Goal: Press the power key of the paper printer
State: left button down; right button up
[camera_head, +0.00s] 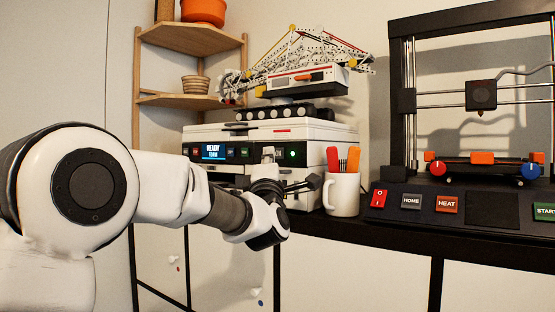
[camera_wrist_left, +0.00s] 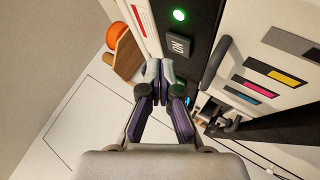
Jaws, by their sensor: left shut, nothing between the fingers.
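The white paper printer (camera_head: 310,131) stands on the dark shelf with a lit blue screen (camera_head: 213,151) reading READY and small keys on its front panel. A green light (camera_head: 292,153) glows at the panel's right. In the left wrist view, the green light (camera_wrist_left: 179,15) sits beside a dark square key (camera_wrist_left: 179,46) with pale lettering; I cannot tell which is the power key. My left gripper (camera_head: 268,154) is in front of the panel, left of the green light. Its fingertips (camera_wrist_left: 160,69) are together, empty, just below the dark key; contact cannot be told.
A white mug (camera_head: 342,195) with red and orange tools stands right of the printer. A 3D printer (camera_head: 470,190) with coloured keys is farther right. A crane model (camera_head: 305,72) sits on top of the printer. A wooden corner shelf (camera_head: 190,40) is behind left.

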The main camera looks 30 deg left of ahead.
pick_arm(q)
jog(key=s, duration=0.6)
jog(key=shift+a, duration=0.25)
jog(key=shift+w, duration=0.1)
